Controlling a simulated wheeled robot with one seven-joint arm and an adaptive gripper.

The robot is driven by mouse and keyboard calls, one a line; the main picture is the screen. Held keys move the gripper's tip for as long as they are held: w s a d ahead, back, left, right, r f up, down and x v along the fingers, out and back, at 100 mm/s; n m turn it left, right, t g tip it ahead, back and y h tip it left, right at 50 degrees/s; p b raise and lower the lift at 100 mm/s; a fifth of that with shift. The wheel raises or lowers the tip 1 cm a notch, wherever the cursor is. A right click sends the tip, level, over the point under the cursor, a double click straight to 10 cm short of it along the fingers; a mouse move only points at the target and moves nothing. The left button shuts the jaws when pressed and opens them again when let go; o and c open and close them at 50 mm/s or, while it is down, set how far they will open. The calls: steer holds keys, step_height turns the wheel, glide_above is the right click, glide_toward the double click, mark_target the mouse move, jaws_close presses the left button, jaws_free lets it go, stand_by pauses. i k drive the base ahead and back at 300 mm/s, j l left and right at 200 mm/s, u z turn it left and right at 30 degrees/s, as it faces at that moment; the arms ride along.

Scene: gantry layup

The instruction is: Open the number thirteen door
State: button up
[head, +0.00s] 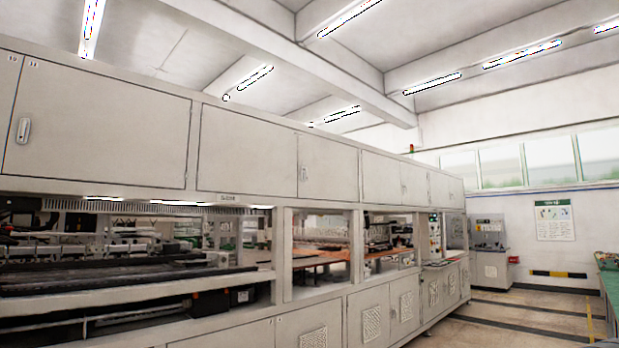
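A long off-white machine cabinet (280,210) runs from the near left to the far right. Its upper row has flat doors. The nearest full upper door (110,120) looks closed and has an upright handle (22,131) at its left edge. A small number label (34,64) is at that door's top left corner; it is too small to read surely, but may be 13. Another small label (12,58) is just left of it, on the panel cut off by the picture edge. My gripper is not in view.
Below the upper doors are open bays with rails and machinery (120,275). Lower doors with vent grilles (372,322) line the base. Floor (520,318) with dark stripes is clear at right, beside a green-topped table (609,285).

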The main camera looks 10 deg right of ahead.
mark_target(331, 166)
steer(key=z, duration=0.4)
steer(key=i, duration=1.9)
steer(key=i+z, duration=0.1)
steer(key=i, duration=2.55)
steer(key=i+j, duration=0.15)
steer(key=i, duration=1.15)
steer(key=l+z, duration=0.05)
steer(key=l, duration=0.05)
